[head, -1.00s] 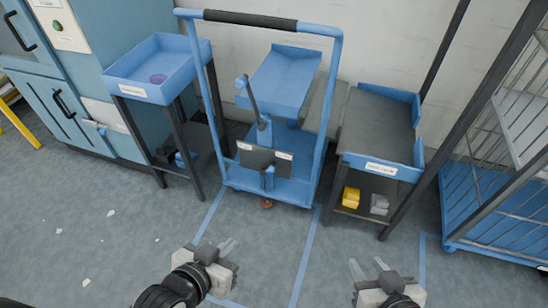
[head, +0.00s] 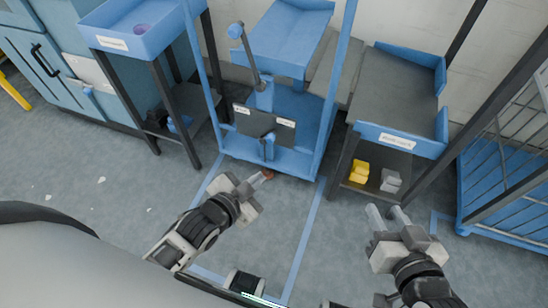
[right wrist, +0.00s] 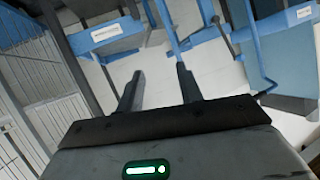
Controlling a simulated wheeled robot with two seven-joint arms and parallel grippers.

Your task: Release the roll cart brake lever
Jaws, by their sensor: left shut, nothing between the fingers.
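The blue roll cart (head: 235,152) stands near the wall, with a tall blue push frame. A grey lever rod with a blue knob (head: 236,31) rises from the cart and leans left. Its lower end meets a blue bracket behind a dark plate (head: 264,125) with two small labels, too small to read. My left gripper (head: 264,176) is shut and empty, low in front of the cart and apart from the lever. My right gripper (head: 387,216) is open and empty, in front of the right stand; its parted fingers also show in the right wrist view (right wrist: 158,85).
A blue-tray stand (head: 120,44) is left of the cart. A grey-topped stand (head: 395,87) is at right, with a yellow bin (head: 359,172) and a grey bin (head: 390,181) below. A wire cage (head: 505,170) stands far right. Floor in front is clear.

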